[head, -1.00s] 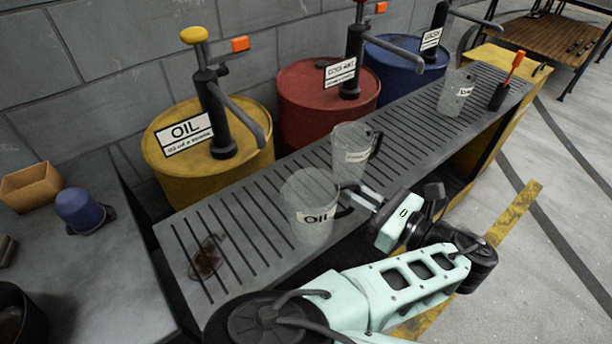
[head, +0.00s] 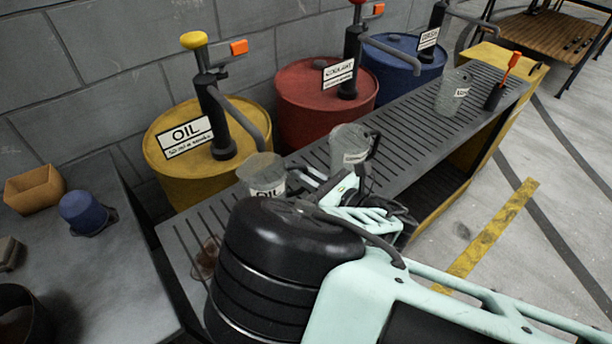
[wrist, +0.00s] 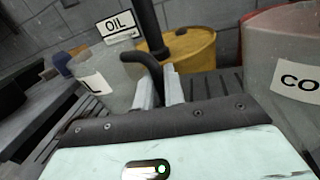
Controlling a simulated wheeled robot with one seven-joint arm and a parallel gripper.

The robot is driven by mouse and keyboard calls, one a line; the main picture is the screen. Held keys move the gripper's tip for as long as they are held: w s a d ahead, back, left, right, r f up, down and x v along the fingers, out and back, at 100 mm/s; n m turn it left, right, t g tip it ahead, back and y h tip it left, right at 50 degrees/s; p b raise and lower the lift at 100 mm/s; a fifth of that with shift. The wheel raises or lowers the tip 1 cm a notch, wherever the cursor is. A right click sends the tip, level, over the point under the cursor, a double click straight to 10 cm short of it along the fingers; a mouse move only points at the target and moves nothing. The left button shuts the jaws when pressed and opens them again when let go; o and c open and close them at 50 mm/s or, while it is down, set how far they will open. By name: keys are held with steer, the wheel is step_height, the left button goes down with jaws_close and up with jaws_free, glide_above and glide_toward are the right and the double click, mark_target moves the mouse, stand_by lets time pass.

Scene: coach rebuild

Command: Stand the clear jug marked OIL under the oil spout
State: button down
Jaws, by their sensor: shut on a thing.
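The clear jug marked OIL (head: 258,168) is over the slatted bench in front of the yellow drum, close below the oil spout (head: 248,118) in the head view. My arm hides its lower part, so I cannot tell whether it touches the slats. In the wrist view the jug (wrist: 103,65) is at left, its label partly cut off, with its dark handle (wrist: 147,66) running down between my fingers. My gripper (wrist: 160,85) is shut on this handle. In the head view my gripper (head: 308,178) is at the jug's right side.
A clear coolant jug (head: 349,142) stands just right of my gripper, close by; it fills the right of the wrist view (wrist: 285,50). A third jug (head: 453,92) stands further right on the bench (head: 410,150). Red (head: 310,110) and blue drums (head: 395,72) stand behind.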

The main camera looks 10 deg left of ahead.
steer(key=shift+f, duration=0.35)
steer(key=c, duration=1.5)
jaws_free()
steer(key=shift+f, duration=0.15)
